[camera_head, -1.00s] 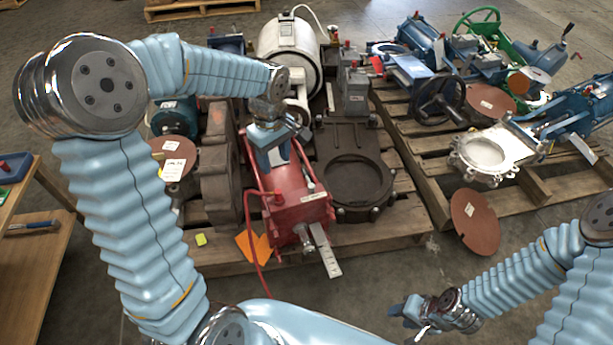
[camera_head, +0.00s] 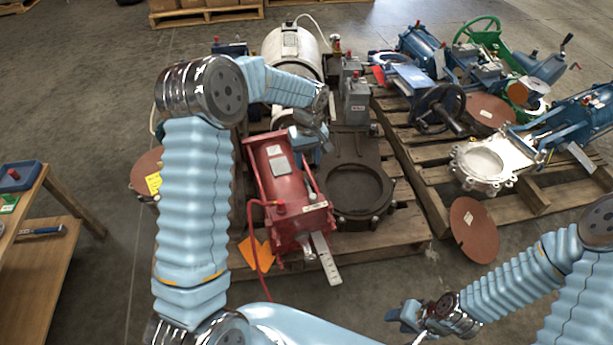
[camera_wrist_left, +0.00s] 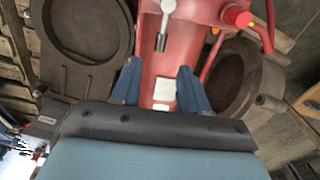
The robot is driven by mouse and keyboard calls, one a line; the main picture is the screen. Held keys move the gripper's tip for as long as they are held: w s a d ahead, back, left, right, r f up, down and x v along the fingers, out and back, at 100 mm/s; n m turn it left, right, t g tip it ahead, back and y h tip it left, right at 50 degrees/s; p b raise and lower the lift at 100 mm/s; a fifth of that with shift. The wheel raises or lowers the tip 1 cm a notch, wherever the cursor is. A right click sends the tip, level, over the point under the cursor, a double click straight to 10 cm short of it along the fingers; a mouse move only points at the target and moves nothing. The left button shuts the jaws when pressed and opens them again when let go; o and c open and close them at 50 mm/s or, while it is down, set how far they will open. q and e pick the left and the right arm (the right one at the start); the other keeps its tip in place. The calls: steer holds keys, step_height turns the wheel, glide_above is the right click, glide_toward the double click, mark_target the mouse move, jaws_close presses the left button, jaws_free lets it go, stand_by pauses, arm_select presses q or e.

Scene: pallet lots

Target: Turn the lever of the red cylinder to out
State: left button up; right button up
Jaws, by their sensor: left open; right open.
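The red cylinder (camera_head: 277,178) lies on the pallet in the middle of the head view, with a pale label on top. In the left wrist view the red cylinder (camera_wrist_left: 196,12) runs up the middle. My left gripper (camera_head: 312,143) is over the right side of the cylinder's far part. In the wrist view its blue fingers (camera_wrist_left: 160,88) are apart, with nothing between them. My right gripper (camera_head: 402,316) is open and empty at the lower right.
A dark round-bored valve body (camera_head: 357,187) lies right of the cylinder. A red hose (camera_head: 250,225) and an orange tag (camera_head: 257,253) hang at its near left. A flat metal bar (camera_head: 326,258) projects from its front. A wooden table (camera_head: 45,255) stands left.

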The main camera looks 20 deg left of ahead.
mark_target(307, 180)
arm_select(q)
step_height(307, 180, down, 8)
steer(key=shift+s+a+f, duration=0.1)
jaws_close()
stand_by(0.4)
